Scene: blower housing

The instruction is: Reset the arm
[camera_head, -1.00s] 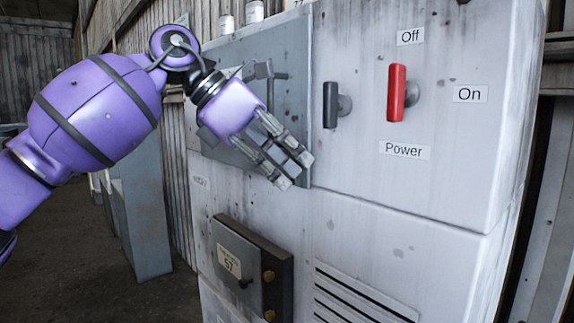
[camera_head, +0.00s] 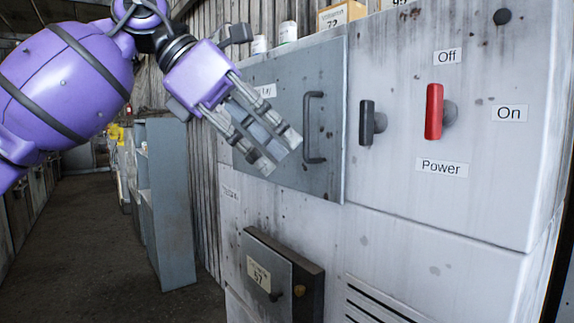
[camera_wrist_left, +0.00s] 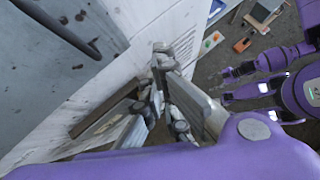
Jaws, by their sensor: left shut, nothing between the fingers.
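My left gripper (camera_head: 277,153) is in front of the grey panel door (camera_head: 290,80) of the white cabinet, left of its dark bar handle (camera_head: 314,128). It is shut and empty, fingers pointing down to the right. In the left wrist view its fingers (camera_wrist_left: 160,95) show beside the cabinet face. My right gripper (camera_wrist_left: 228,86) shows at the right of the left wrist view, well away from the cabinet face; its finger opening is unclear. The red lever (camera_head: 434,110) stands upright under the "Off" label. A black lever (camera_head: 366,122) stands upright to its left.
A small box (camera_head: 283,275) with a number plate sticks out of the cabinet's lower front. Slotted vents (camera_head: 378,305) are right of it. Cans (camera_head: 288,32) stand above the panel.

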